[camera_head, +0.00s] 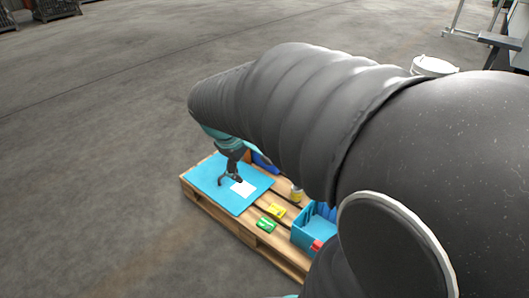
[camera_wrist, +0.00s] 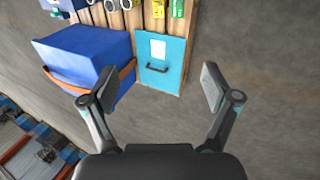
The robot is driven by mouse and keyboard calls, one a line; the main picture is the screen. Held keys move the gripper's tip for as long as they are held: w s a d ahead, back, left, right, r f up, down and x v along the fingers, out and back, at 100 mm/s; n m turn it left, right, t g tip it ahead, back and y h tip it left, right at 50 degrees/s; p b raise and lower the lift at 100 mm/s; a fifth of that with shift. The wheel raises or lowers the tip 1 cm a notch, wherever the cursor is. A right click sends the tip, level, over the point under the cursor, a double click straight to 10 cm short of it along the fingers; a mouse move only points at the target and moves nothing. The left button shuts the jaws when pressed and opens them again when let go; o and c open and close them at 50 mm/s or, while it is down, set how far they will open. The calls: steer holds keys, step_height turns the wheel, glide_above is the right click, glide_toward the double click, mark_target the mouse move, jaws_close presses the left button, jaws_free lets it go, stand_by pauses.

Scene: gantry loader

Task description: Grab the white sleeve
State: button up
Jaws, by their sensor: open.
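A flat white rectangle, which looks like the white sleeve (camera_head: 243,188), lies on a light-blue mat (camera_head: 208,174) at the left end of a wooden pallet. In the wrist view the white sleeve (camera_wrist: 158,49) lies on the blue mat (camera_wrist: 175,75), beyond a dark handle-like piece (camera_wrist: 157,69). My gripper (camera_head: 230,182) is over the mat, just left of the sleeve in the head view. In the wrist view my gripper (camera_wrist: 158,82) has its fingers spread wide with nothing between them. The sleeve is apart from both fingers. The exact height above the mat is unclear.
Yellow (camera_head: 276,210) and green (camera_head: 266,225) packs lie on the pallet (camera_head: 240,232), near a blue crate (camera_head: 310,237) with a red item. A large blue box with an orange strap (camera_wrist: 85,58) stands left of the mat in the wrist view. Open floor surrounds the pallet.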

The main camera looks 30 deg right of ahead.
steer(key=w+d+f+n+g+h+b, duration=0.1)
steer(key=w+d+f+n+h, duration=0.25)
steer(key=w+d+f, duration=0.55)
steer(key=w+d+f+n+g+h+b, duration=0.1)
steer(key=w+d+f+n+h+b, duration=0.15)
steer(key=d+f+n, duration=0.75)
steer(key=w+d+f+m+g+h, duration=0.15)
steer(key=w+d+f, duration=0.5)
steer(key=f, duration=0.75)
steer(key=shift+n, duration=0.4)
steer(key=shift+w+f+b+x, duration=0.1)
steer(key=shift+w+b+x, duration=0.15)
steer(key=shift+x, duration=2.05)
steer(key=shift+w+f+b+x, duration=0.15)
steer(key=shift+b+x, duration=0.15)
steer(key=shift+x, duration=1.95)
steer(key=shift+w+r+b+x, duration=0.1)
steer(key=shift+w+b+x, duration=0.15)
steer(key=shift+x, duration=2.05)
steer(key=c, duration=1.6)
